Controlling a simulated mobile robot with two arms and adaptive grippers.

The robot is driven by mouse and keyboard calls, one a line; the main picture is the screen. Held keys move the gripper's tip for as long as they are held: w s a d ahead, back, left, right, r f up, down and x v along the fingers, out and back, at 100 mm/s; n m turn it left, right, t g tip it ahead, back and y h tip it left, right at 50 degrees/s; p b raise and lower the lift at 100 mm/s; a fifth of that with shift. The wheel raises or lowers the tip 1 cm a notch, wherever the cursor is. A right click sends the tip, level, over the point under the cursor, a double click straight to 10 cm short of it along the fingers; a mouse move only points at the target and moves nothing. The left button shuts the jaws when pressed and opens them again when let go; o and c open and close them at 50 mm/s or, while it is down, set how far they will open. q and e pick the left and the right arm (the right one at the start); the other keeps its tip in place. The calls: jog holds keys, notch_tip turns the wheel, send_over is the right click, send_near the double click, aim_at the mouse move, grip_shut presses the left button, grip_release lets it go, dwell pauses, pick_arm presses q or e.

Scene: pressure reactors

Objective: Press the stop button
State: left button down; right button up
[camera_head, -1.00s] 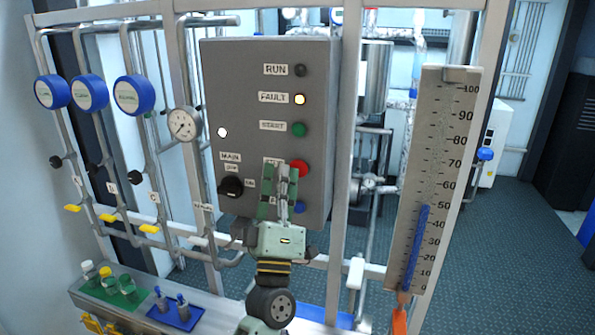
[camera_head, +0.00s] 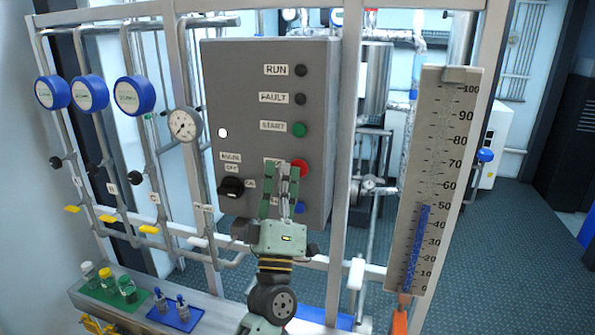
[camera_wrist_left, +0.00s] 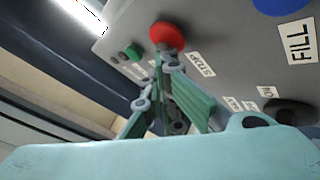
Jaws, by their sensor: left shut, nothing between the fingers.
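The red stop button (camera_head: 301,167) is on the grey control panel (camera_head: 235,90), below the green START button (camera_head: 299,130). My left gripper (camera_head: 284,168) is upright in front of the panel, its fingertips beside the red button and hiding its left part and most of its label. In the left wrist view, the red button (camera_wrist_left: 167,35) is just beyond the fingertips (camera_wrist_left: 164,62), and the STOP label (camera_wrist_left: 202,64) is beside it. The fingers are shut and empty. I cannot tell whether they touch the button. My right gripper is not in view.
A blue button (camera_head: 299,207) sits below the red one. The black MAIN knob (camera_head: 231,187) is left of the gripper. A vertical scale (camera_head: 440,150) stands right of the panel. The RUN (camera_head: 301,70) and FAULT (camera_head: 301,99) lamps are dark.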

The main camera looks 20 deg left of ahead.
pick_arm(q)
jog(key=shift+w, duration=0.15)
dwell(0.4)
jog(key=shift+s+p, duration=0.35)
jog(key=shift+s, duration=0.6)
jog(key=s+p, duration=0.1)
jog(key=s, duration=0.4)
jog(key=shift+a, duration=0.1)
dwell(0.3)
